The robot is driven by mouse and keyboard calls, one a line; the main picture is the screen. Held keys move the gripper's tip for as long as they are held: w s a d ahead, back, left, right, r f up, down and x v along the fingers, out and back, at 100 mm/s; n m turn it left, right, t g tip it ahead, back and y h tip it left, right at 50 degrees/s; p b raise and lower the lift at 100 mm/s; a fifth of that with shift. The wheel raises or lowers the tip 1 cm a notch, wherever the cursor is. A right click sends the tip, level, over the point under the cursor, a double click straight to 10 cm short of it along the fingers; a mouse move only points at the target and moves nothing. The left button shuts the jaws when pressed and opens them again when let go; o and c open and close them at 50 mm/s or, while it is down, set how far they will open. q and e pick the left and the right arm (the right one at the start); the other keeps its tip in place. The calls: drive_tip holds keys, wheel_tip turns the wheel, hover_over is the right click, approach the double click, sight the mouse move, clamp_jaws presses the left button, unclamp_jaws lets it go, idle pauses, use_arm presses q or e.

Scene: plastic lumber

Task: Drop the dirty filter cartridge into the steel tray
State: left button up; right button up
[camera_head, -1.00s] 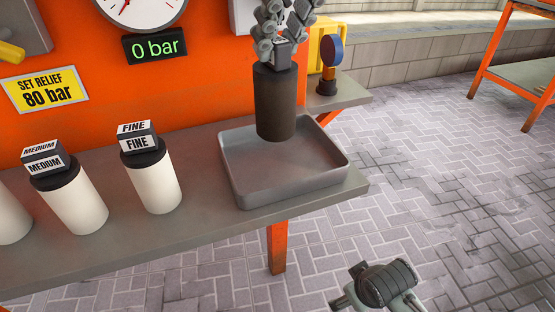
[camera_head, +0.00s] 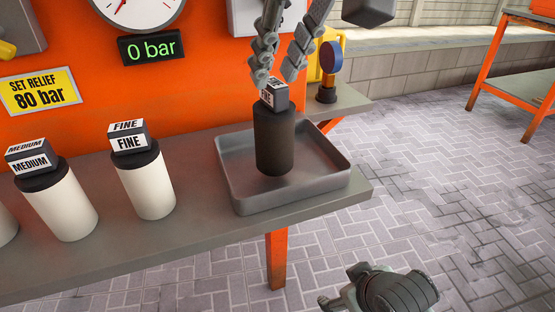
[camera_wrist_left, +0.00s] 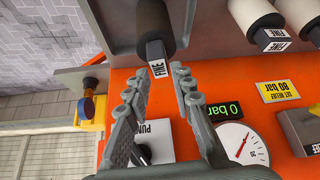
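The dirty filter cartridge (camera_head: 274,140) is a dark brown cylinder with a block cap marked FINE. In the head view it is upright inside the rim of the grey steel tray (camera_head: 334,185); whether its base touches the floor is hard to tell. My left gripper (camera_head: 277,78) is open just above it, fingers spread on either side of the cap. In the left wrist view the fingers (camera_wrist_left: 157,84) stand apart, with the cartridge (camera_wrist_left: 152,22) just beyond their tips.
White cartridges marked FINE (camera_head: 145,188) and MEDIUM (camera_head: 62,208) stand on the bench left of the tray. A blue round-headed object (camera_head: 330,62) stands behind the tray on the right. The orange panel with gauge and 0 bar display (camera_head: 154,47) rises behind.

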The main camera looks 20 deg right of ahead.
use_arm(q)
drive_tip(key=o, duration=0.3)
drive_tip(key=v, duration=1.2)
